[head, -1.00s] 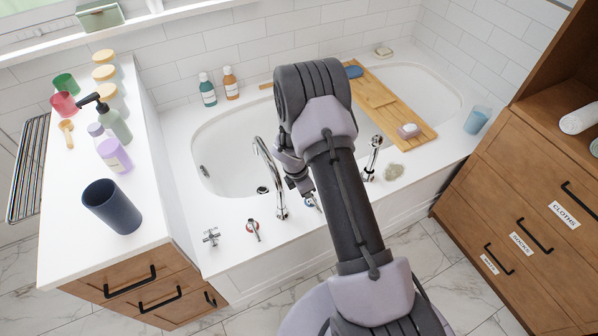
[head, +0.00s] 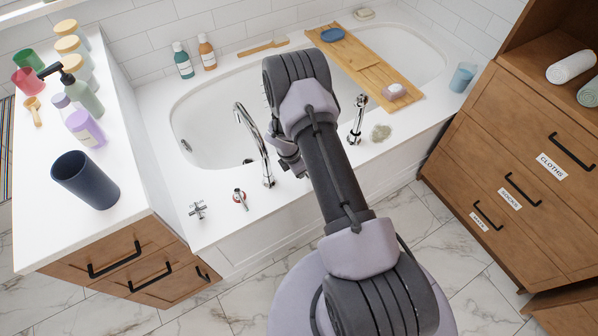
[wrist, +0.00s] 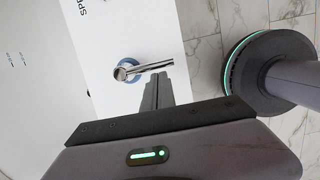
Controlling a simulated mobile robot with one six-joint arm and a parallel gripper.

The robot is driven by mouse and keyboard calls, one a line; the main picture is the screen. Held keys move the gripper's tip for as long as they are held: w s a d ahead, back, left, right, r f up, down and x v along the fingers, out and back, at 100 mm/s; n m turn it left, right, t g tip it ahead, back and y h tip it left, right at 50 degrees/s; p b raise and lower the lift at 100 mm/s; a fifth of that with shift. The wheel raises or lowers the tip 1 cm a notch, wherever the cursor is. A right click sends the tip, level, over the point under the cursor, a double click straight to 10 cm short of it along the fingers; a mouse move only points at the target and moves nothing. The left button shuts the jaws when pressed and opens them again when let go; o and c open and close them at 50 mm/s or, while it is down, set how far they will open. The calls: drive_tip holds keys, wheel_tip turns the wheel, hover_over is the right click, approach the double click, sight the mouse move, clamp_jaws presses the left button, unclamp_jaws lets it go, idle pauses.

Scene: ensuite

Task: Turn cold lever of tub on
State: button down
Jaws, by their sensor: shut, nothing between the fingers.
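The cold lever (wrist: 146,69) is a chrome handle on a blue-ringed base, seen in the wrist view on the white tub rim (wrist: 115,20). Its handle points right in that view. My gripper (wrist: 158,80) is shut and empty, its fingertips just below the handle near its free end. I cannot tell whether they touch it. In the head view my arm hides the cold lever and the fingertips. The red-ringed lever (head: 240,198) stands on the tub's front rim, left of the curved chrome spout (head: 255,145). The tub (head: 205,108) lies behind.
A chrome cross handle (head: 197,209) stands left of the red-ringed lever. A hand shower (head: 357,120) stands right of my arm. A wooden tub tray (head: 375,75) spans the tub. A counter (head: 125,205) with a dark cup (head: 85,181) is at left, a wooden drawer unit (head: 500,170) at right.

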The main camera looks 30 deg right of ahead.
drive_tip(key=n, duration=0.1)
drive_tip(key=d+n, duration=0.1)
drive_tip(key=n, duration=0.1)
drive_tip(key=d+n+t, duration=0.1)
drive_tip(key=shift+s+d, duration=0.25)
drive_tip(key=shift+w+d+n+t+p, duration=0.1)
drive_tip(key=shift+d+n+t+p, duration=0.35)
drive_tip(key=shift+n, duration=1.05)
drive_tip(key=shift+d+r+y, duration=0.1)
drive_tip(key=shift+d+y, duration=0.15)
drive_tip(key=shift+y, duration=0.05)
